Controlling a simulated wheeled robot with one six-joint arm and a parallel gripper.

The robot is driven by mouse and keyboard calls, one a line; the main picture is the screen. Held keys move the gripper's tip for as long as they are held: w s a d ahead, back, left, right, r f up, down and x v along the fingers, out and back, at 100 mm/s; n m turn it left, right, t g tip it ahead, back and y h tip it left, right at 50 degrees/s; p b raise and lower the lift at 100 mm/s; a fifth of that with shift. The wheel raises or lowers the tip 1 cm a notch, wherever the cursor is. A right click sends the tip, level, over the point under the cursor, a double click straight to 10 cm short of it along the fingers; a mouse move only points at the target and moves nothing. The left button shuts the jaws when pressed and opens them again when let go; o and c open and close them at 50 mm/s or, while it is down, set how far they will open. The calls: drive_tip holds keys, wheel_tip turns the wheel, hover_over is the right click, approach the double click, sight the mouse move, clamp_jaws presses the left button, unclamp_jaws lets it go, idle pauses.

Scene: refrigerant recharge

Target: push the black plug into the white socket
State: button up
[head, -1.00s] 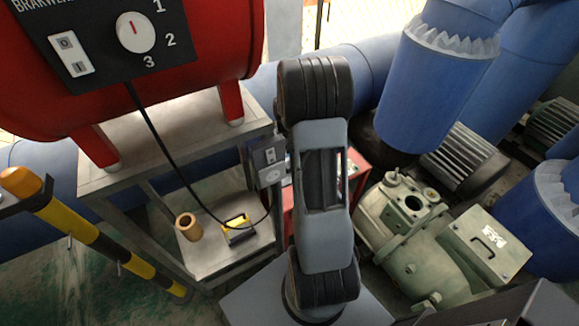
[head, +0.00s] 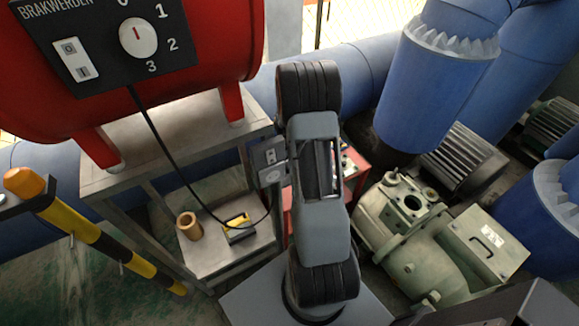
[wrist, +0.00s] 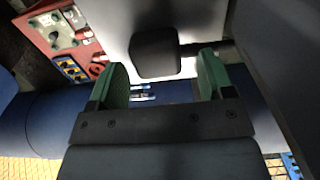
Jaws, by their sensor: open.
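My gripper (wrist: 157,82) shows in the wrist view with two green-padded fingers, open, with a wide gap. A dark rounded block (wrist: 155,52) stands out from a pale grey panel (wrist: 110,20) beyond the fingertips, in line with the gap. It may be the black plug, but I cannot tell. I see nothing gripped. In the head view my arm hides the gripper. A grey box (head: 268,160) with small pale fittings is at the right side of the metal stand. I cannot clearly make out the white socket.
A copper-coloured cylinder (head: 190,226) and a yellow-and-black item (head: 238,228) stand on that shelf. A pale green compressor (head: 410,235) and blue pipes (head: 430,90) are at right.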

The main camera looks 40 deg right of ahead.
drive_tip(key=c, duration=1)
drive_tip(key=shift+o, duration=0.2)
wheel_tip(320, 180, up, 28)
drive_tip(key=shift+b, duration=0.35)
idle(0.7)
